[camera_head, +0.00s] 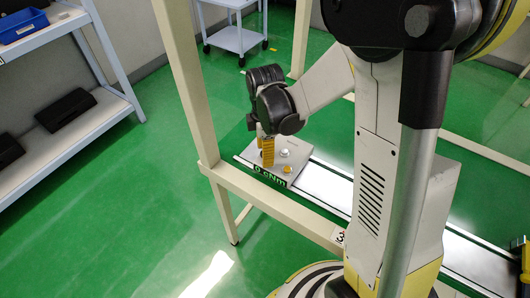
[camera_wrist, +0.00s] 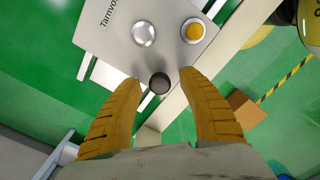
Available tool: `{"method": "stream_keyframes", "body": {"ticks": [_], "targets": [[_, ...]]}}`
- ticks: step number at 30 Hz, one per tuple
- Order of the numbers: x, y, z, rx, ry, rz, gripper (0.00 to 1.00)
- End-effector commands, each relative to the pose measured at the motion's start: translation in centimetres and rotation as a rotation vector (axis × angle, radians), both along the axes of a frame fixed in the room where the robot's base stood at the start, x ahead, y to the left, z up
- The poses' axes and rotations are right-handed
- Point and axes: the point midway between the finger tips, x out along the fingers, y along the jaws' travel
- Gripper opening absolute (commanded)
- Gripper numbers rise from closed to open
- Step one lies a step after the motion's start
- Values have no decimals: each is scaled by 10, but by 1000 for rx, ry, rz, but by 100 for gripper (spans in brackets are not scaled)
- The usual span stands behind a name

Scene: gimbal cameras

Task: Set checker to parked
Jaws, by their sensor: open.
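The checker (camera_head: 299,156) is a grey box on a bench rail, with a dark front display reading "0 cNm" in green. Its top panel (camera_wrist: 115,45) fills the upper part of the wrist view, with partly cut-off lettering "Tarnvo". A round silver button (camera_wrist: 144,34) and a yellow button in a silver ring (camera_wrist: 193,31) sit on it. A dark round knob (camera_wrist: 159,83) shows near the panel's edge, between the fingertips. My gripper (camera_wrist: 158,76) is open, its yellow fingers on either side of the knob with gaps. In the head view, my gripper (camera_head: 267,154) is over the checker's left part.
A beige frame post (camera_head: 184,80) and crossbar (camera_head: 270,200) stand in front of the checker. A shelf (camera_head: 75,140) at left holds a blue bin (camera_head: 22,26) and a black case (camera_head: 66,109). A pale cart (camera_head: 237,38) stands behind. Green floor is open at left.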

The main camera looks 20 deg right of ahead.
Motion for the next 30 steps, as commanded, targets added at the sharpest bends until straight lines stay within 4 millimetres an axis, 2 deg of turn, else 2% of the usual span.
{"method": "stream_keyframes", "body": {"ticks": [1, 5, 11, 20, 27, 28, 30], "targets": [[0, 0, 0, 0, 0, 0, 41], [0, 0, 0, 0, 0, 0, 1], [2, 2, 0, 0, 0, 1, 0], [36, 26, 0, 0, 0, 2, 0], [38, 27, 0, 2, -3, 1, 0], [38, 27, 0, 2, -3, 1, 24], [38, 27, 0, 1, -4, 1, 46]]}}
